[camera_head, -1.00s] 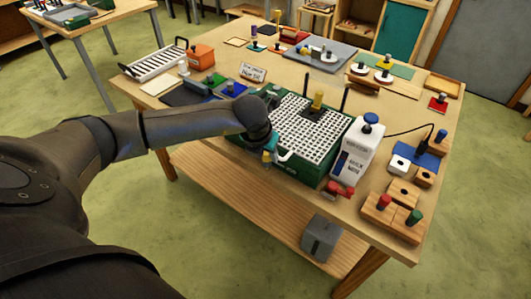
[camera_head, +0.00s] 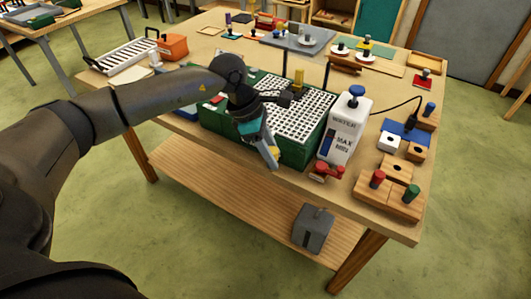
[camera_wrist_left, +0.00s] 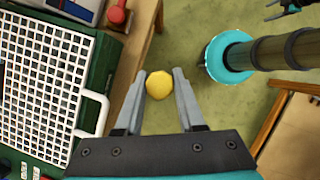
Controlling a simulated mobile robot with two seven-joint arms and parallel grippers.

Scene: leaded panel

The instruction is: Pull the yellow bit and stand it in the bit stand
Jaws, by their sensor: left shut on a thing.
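My left gripper (camera_head: 271,155) is in front of the green case's near side, tilted down. In the left wrist view its fingers (camera_wrist_left: 159,88) are closed around a round yellow piece, the yellow bit (camera_wrist_left: 159,84), seen end-on. In the head view only a small yellow spot shows at the fingertips. A wooden stepped block, seemingly the bit stand (camera_head: 372,198), is at the table's right front. It carries a red bit (camera_head: 377,179) and a green bit (camera_head: 411,193). My right gripper may be the dark piece at the wrist view's top right; its jaws are unclear.
The green case (camera_head: 228,122) has a white grid top (camera_head: 290,118) and a front handle; another yellow post (camera_head: 298,80) stands at its back. Floor is open in front.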

